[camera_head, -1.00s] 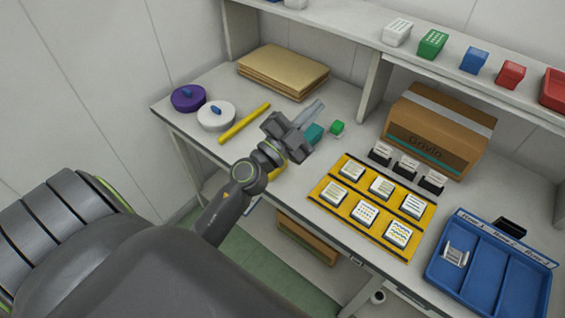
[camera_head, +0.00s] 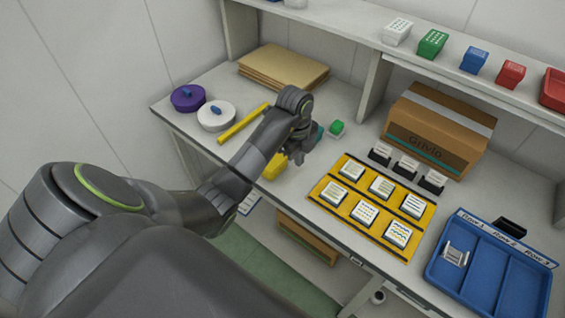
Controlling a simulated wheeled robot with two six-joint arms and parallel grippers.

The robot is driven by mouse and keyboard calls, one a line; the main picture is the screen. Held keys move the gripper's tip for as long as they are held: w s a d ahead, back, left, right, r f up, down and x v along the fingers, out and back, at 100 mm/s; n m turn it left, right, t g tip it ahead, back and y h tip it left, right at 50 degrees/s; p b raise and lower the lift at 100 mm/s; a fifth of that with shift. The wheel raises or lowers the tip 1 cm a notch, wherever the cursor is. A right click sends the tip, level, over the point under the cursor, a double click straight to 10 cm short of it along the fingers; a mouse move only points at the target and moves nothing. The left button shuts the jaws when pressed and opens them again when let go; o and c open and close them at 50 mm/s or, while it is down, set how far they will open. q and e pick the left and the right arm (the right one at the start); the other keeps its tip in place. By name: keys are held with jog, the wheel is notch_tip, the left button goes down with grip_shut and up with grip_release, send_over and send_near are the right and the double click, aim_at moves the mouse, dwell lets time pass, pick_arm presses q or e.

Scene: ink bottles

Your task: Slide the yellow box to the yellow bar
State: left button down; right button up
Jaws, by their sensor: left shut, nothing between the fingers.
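The yellow bar (camera_head: 243,124) lies diagonally on the left part of the table, in front of the white round container. The yellow box (camera_head: 275,167) sits near the table's front edge, partly hidden behind my left arm. My left gripper (camera_head: 298,157) points down just right of the yellow box, shut and empty. I cannot tell whether it touches the box. A gap of bare table, partly covered by my forearm, lies between the box and the bar. My right gripper is not in view.
A teal box (camera_head: 319,132), partly hidden, and a green box (camera_head: 336,128) stand just behind the gripper. A yellow tray of cards (camera_head: 326,204) lies to the right. Purple (camera_head: 188,98) and white (camera_head: 216,116) round containers stand left.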

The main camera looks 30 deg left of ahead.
pick_arm(q)
jog(key=a, duration=0.1)
jog(key=b, duration=0.8)
send_over(282, 177)
jog(key=d, duration=0.4)
jog(key=shift+n+g+y, duration=0.4)
notch_tip(282, 177, down, 8)
jog(key=shift+s+r, duration=0.1)
jog(key=shift+r, duration=0.05)
jog(key=shift+a+f+p, duration=0.2)
jog(key=shift+f+p, duration=0.2)
jog(key=shift+f, duration=0.55)
jog(key=shift+a+r+p, duration=0.15)
jog(key=shift+a+p, duration=0.4)
jog(key=shift+a, duration=0.65)
jog(key=shift+a+f, duration=0.2)
jog(key=shift+a, duration=0.4)
